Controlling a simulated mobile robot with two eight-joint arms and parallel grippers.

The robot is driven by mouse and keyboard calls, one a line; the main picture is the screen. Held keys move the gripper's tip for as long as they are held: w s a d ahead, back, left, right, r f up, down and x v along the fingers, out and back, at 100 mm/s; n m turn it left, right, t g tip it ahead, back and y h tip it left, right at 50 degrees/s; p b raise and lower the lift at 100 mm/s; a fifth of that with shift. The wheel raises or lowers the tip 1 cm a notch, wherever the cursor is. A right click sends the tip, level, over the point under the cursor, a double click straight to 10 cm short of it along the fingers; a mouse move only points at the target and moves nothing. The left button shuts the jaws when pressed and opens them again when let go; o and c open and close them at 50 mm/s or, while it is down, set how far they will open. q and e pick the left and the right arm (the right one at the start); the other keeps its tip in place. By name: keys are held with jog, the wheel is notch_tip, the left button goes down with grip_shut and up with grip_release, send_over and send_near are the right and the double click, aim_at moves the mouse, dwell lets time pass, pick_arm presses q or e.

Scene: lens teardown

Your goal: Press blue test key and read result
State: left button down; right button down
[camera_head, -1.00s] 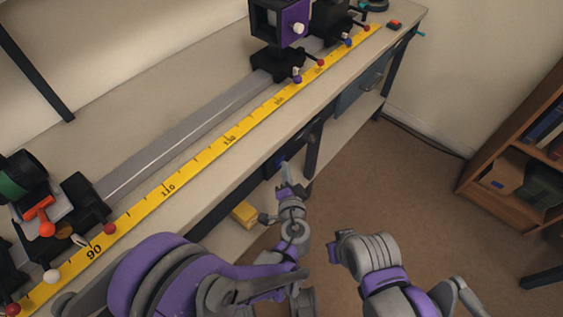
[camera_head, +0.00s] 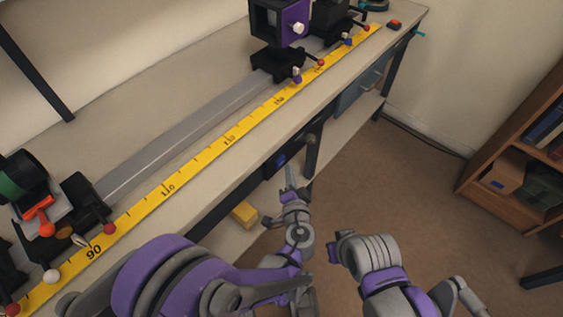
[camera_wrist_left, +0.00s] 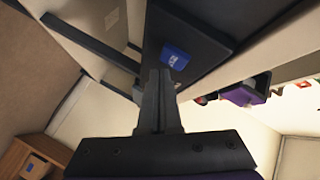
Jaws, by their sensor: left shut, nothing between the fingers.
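The blue key (camera_head: 281,160) shows small on a dark box under the bench's front edge in the head view. In the left wrist view the blue key (camera_wrist_left: 175,57) sits on the dark panel (camera_wrist_left: 205,40), with a pale marking too small to read. My left gripper (camera_head: 289,176) is shut and empty, just below and in front of the key. In the left wrist view its closed fingers (camera_wrist_left: 160,78) point toward the panel, their tips slightly left of and below the key. Contact cannot be made out.
A yellow ruler (camera_head: 197,161) and a grey rail (camera_head: 190,130) run along the bench (camera_head: 205,197). Mounted optics (camera_head: 277,25) stand on the rail. A yellow block (camera_head: 244,214) lies below the bench. A bookshelf (camera_head: 515,160) stands right; the floor between is clear.

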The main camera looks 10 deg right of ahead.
pick_arm(q)
jog(key=shift+s+d, duration=0.8)
jog(key=shift+s, duration=0.2)
jog(key=shift+s+d, duration=0.75)
jog(key=shift+s, duration=0.25)
